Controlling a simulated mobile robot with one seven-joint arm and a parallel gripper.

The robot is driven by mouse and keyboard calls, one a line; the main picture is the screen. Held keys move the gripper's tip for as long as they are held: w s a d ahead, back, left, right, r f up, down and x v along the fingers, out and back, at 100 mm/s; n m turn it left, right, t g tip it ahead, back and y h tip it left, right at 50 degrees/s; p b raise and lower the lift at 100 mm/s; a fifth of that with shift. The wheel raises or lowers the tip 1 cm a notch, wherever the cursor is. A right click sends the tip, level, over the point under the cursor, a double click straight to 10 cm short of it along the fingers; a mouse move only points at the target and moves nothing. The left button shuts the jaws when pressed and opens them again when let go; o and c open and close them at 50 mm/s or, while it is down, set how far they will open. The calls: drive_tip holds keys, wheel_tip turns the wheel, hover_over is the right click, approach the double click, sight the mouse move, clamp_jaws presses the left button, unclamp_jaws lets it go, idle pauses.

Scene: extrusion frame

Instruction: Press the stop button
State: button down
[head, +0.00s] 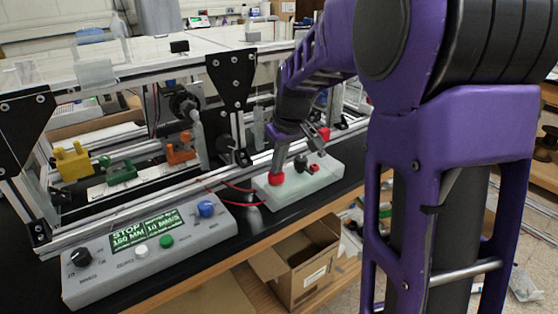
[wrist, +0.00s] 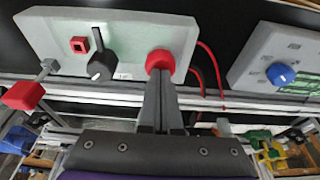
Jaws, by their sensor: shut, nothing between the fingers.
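The red round stop button (head: 276,180) sits at the left end of a pale box (head: 328,177) in the head view. In the wrist view the button (wrist: 160,58) is at the right end of the box (wrist: 50,25). My gripper (head: 279,172) is shut and empty, pointing down at the button. In the wrist view the fingertips of my gripper (wrist: 160,74) overlap the button's near edge. They look to be at or on it; I cannot tell how far it is pressed. The fingers hide part of the button.
A black knob (wrist: 100,66), a red square part (wrist: 79,45) and a red-ended lever (wrist: 22,95) are on the same box. A grey control box (head: 150,255) with a green display and several knobs stands left. Metal frame rails (head: 150,195) run behind. Red cables link the boxes.

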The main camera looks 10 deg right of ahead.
drive_tip(key=w+p+v, duration=0.1)
drive_tip(key=p+v, duration=0.2)
drive_tip(key=v, duration=1)
drive_tip(key=shift+r, duration=0.5)
drive_tip(key=shift+s+a, duration=0.1)
